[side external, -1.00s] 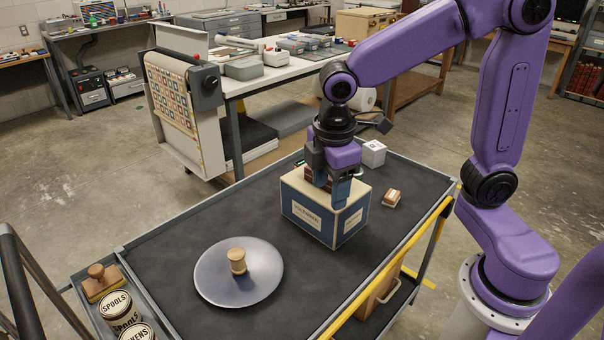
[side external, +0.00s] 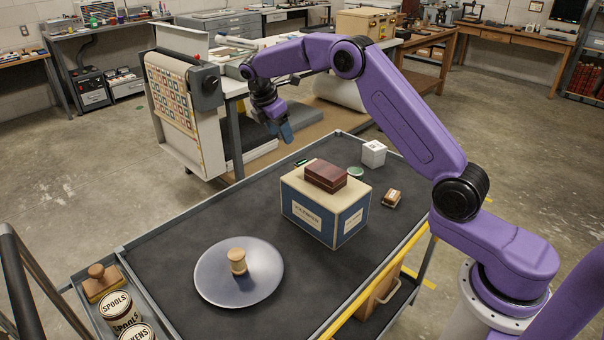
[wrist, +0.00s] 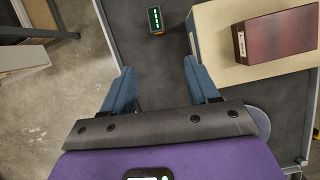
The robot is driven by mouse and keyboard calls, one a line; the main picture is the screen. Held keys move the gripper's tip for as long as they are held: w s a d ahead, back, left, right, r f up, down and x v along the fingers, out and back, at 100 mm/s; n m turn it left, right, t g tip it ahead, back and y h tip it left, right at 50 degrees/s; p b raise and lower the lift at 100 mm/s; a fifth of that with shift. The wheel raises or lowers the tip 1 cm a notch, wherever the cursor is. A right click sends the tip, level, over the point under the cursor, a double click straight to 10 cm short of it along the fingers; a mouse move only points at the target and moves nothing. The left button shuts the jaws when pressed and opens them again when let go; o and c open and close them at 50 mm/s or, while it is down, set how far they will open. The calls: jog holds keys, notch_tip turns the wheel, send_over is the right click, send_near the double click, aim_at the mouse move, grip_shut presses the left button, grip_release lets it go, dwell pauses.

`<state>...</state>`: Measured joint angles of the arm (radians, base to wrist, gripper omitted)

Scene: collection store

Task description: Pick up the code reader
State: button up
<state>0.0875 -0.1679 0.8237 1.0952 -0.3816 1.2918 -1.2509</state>
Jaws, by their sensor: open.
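A small dark device with a lit green face (wrist: 156,20), which may be the code reader, lies on the dark cart top beside the blue box. In the side view the device (side external: 301,162) is a small dark shape behind the box, partly hidden.
A dark red box (side external: 326,175) sits on the blue and cream box (side external: 325,215). A white cube (side external: 374,153), a green disc (side external: 355,171) and a small tan block (side external: 392,197) are nearby. A round plate (side external: 215,280) bears a wooden spool (side external: 237,262). The cart's left middle is clear.

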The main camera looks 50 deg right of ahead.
aim_at(301, 162)
jog(key=x, duration=0.4)
jog(key=d+x, duration=0.1)
jog(key=x, duration=0.4)
jog(key=d+r+x, duration=0.1)
jog(key=x, duration=0.4)
jog(key=shift+w+d, duration=0.25)
jog(key=shift+s+x, duration=0.1)
jog(key=shift+x, duration=1.25)
jog(key=shift+s+x, duration=0.15)
jog(key=shift+x, duration=1.15)
grip_shut()
